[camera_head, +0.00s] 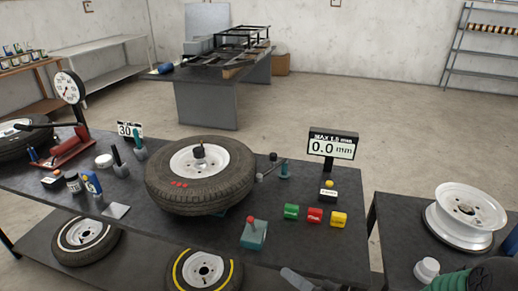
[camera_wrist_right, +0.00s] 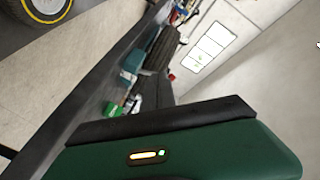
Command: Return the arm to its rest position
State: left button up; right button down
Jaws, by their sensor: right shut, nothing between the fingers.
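My right gripper (camera_head: 292,276) shows at the bottom edge of the head view, in front of the dark workbench (camera_head: 310,252). Its fingers are shut and hold nothing. A green and black part of my right arm (camera_head: 468,279) shows at the lower right corner. In the right wrist view a green housing with a small lit indicator and a black bar fills the lower part. My left gripper is not in view.
A tyre (camera_head: 238,182) lies on the bench. Green (camera_head: 291,212), red (camera_head: 314,215) and yellow (camera_head: 338,219) blocks, a teal device (camera_head: 253,235) and a gauge display (camera_head: 333,147) reading 0.0 mm stand nearby. A white wheel rim (camera_head: 464,216) sits on the right table.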

jog(key=s+d+f+n+g+h+p, duration=0.1)
jog(key=s+d+f+g+h, duration=0.1)
jog(key=d+h, duration=0.4)
jog(key=s+d+f+g+h+p, duration=0.1)
jog(key=d+f+g+h, duration=0.15)
jog(key=d+h, duration=0.35)
jog(key=s+r+m+g+h+p, duration=0.1)
jog(key=s+r+g, duration=0.2)
jog(key=s, duration=0.8)
jog(key=shift+s+a+r+g, duration=0.2)
jog(key=shift+r+g, duration=0.15)
jog(key=shift+g, duration=0.4)
jog(key=shift+s+a, duration=0.1)
